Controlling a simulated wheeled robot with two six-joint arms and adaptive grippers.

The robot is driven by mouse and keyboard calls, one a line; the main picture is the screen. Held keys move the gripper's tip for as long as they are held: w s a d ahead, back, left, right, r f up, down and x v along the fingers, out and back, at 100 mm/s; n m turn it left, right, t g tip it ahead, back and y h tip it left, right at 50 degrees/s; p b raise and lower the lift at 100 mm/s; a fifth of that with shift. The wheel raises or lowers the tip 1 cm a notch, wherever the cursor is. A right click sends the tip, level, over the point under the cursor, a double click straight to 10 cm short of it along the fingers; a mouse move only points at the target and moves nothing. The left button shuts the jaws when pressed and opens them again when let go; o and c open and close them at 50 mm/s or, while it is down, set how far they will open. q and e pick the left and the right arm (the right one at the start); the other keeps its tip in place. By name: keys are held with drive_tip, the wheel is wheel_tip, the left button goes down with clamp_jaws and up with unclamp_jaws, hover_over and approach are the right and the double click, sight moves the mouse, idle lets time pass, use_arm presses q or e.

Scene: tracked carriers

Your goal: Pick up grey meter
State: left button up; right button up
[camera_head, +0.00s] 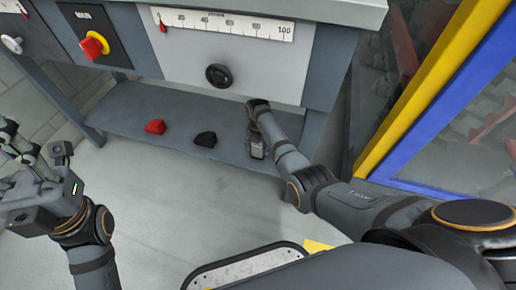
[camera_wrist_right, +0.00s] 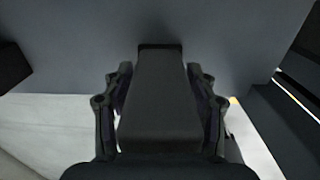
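A dark grey block, which looks like the grey meter (camera_wrist_right: 160,100), lies between the two fingers of my right gripper (camera_wrist_right: 160,108) in the right wrist view. The fingers stand along both its sides, very close to it; whether they press on it cannot be told. In the head view my right gripper (camera_head: 258,106) is at the right end of the low shelf, below the panel; the meter is not clearly distinguishable there. My left gripper (camera_head: 20,150) is at the left edge, fingers apart and empty, away from the shelf.
A red object (camera_head: 155,127) and a black object (camera_head: 205,139) lie on the low shelf (camera_head: 130,115). Above it is a panel with a scale (camera_head: 225,25), a black knob (camera_head: 217,75) and a red switch (camera_head: 94,46). A yellow and blue frame (camera_head: 430,90) stands at right.

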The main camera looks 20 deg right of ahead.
drive_tip(key=c, duration=0.9)
drive_tip(key=shift+r, duration=0.1)
